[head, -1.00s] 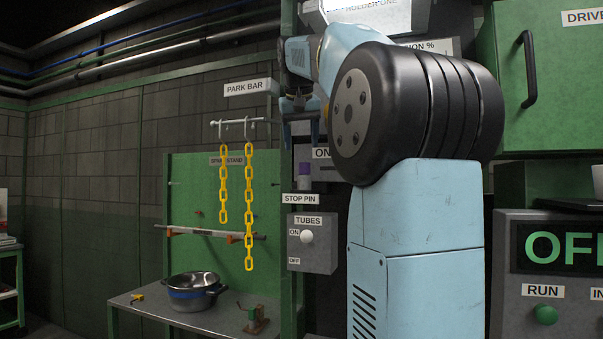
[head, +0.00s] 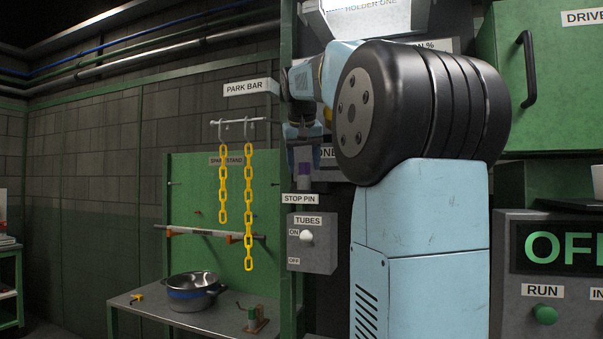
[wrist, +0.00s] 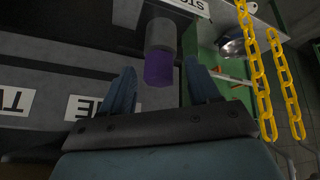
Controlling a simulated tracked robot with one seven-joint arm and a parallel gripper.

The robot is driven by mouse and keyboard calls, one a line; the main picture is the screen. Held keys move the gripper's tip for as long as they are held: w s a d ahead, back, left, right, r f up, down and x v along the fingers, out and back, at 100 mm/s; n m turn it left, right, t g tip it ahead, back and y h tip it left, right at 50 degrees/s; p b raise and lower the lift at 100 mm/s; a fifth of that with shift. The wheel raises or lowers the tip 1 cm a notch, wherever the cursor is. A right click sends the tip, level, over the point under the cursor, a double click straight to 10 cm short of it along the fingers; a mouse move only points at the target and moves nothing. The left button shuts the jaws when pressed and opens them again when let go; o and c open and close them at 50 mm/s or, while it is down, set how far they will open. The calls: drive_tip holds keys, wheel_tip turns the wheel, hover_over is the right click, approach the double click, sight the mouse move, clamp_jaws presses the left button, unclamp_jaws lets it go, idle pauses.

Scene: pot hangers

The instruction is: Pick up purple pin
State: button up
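The purple pin (head: 304,170) stands upright in a grey holder above the STOP PIN label (head: 300,199). In the wrist view the pin (wrist: 159,71) appears as a short purple cylinder with a grey cylinder (wrist: 161,37) beyond it. My gripper (wrist: 158,68) is open, with one finger on each side of the pin and a visible gap on both sides. In the head view my gripper (head: 304,153) points down around the pin's upper part, hiding some of it. I cannot tell whether anything touches.
Two yellow chains (head: 249,200) hang from the park bar (head: 237,122) to the left. A TUBES switch box (head: 312,245) is below the pin. A pot (head: 190,287) sits on a bench further left. A panel with labels lies close behind the gripper.

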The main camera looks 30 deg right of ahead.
drive_tip(key=c, duration=1)
drive_tip(key=shift+r, duration=0.1)
drive_tip(key=shift+c, duration=0.2)
